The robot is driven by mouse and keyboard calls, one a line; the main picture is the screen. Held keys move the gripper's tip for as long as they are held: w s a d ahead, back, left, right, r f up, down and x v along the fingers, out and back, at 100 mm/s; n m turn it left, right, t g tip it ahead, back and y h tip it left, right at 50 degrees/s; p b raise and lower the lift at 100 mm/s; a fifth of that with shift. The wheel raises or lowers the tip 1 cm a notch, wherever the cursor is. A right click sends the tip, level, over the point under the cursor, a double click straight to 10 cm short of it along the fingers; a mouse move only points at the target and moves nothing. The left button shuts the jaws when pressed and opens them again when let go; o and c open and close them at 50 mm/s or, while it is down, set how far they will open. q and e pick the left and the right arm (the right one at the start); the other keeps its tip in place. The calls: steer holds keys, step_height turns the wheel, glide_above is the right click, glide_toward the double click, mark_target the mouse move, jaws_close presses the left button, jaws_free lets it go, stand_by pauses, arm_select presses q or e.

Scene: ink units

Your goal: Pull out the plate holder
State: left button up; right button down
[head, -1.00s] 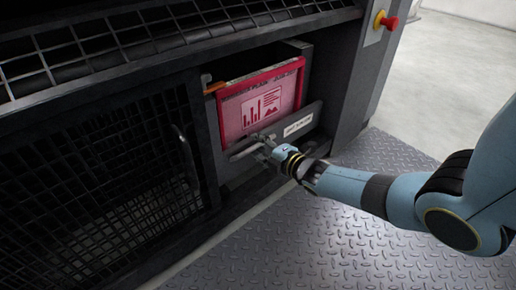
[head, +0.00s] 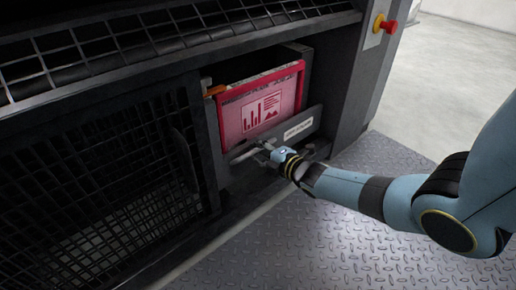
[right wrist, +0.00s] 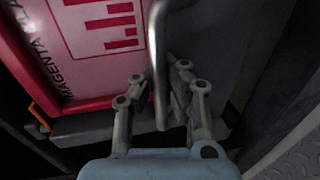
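The plate holder (head: 301,129) is a grey drawer front with a white label and a metal bar handle (head: 245,153), low in the dark machine. A magenta-framed plate (head: 262,106) with a chart symbol stands upright in it. My right gripper (head: 264,152) reaches in from the right and is at the handle. In the right wrist view the bar (right wrist: 158,60) runs between the fingers (right wrist: 169,88), which are drawn together on it. The exact contact is partly hidden. My left gripper is not in view.
A black mesh door (head: 120,190) with its own handle is left of the holder. A red stop button (head: 390,26) on a yellow base is at the upper right. Metal tread-plate floor (head: 320,245) in front is clear.

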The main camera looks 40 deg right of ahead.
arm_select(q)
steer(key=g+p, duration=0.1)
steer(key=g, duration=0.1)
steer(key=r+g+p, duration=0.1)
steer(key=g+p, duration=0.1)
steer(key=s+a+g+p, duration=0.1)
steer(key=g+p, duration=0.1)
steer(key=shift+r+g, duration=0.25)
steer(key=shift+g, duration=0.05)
arm_select(e)
steer(key=f+v, duration=0.3)
steer(key=v, duration=1.2)
steer(key=s+f+v, duration=0.1)
steer(key=f+v, duration=0.2)
steer(key=v, duration=1.2)
steer(key=shift+s, duration=0.35)
steer(key=c, duration=2)
jaws_free()
steer(key=o, duration=0.7)
steer(key=shift+c, duration=0.2)
